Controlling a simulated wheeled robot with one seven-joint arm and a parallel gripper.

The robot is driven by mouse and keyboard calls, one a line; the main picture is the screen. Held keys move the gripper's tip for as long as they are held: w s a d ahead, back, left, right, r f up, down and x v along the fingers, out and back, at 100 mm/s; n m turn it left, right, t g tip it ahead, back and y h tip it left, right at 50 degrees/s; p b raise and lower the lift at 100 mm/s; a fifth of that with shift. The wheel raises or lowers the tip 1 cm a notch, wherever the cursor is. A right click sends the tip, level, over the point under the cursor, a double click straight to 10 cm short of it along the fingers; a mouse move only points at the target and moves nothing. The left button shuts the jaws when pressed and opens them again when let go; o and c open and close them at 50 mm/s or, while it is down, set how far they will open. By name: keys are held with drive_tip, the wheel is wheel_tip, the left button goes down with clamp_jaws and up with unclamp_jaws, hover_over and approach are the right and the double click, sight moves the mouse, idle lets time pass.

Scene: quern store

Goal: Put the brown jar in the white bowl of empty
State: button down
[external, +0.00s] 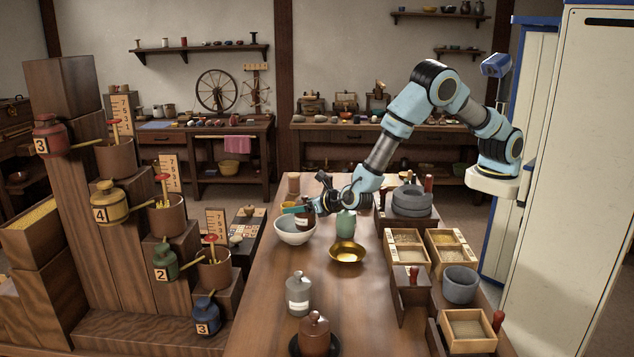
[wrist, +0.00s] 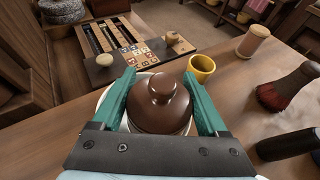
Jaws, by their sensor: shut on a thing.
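My gripper (external: 297,210) is at the far left of the table, over the white bowl (external: 295,234). In the wrist view its two teal fingers are shut on the brown jar (wrist: 160,108), which has a round knob on its lid. The jar is upright between the fingers. White rim of the bowl (wrist: 104,95) shows behind the jar and fingers. The jar's lower part is hidden, so I cannot tell whether it touches the bowl's inside. In the external view the jar is mostly hidden by my gripper.
A green jar (external: 346,223) and a brass bowl (external: 347,252) stand right of the white bowl. A grey jar (external: 298,296) and another brown lidded jar (external: 314,335) stand nearer the front. A yellow cup (wrist: 201,67) and a brush (wrist: 284,92) show in the wrist view.

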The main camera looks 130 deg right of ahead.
drive_tip(key=shift+f+b, duration=0.35)
unclamp_jaws()
drive_tip(key=shift+r, duration=0.15)
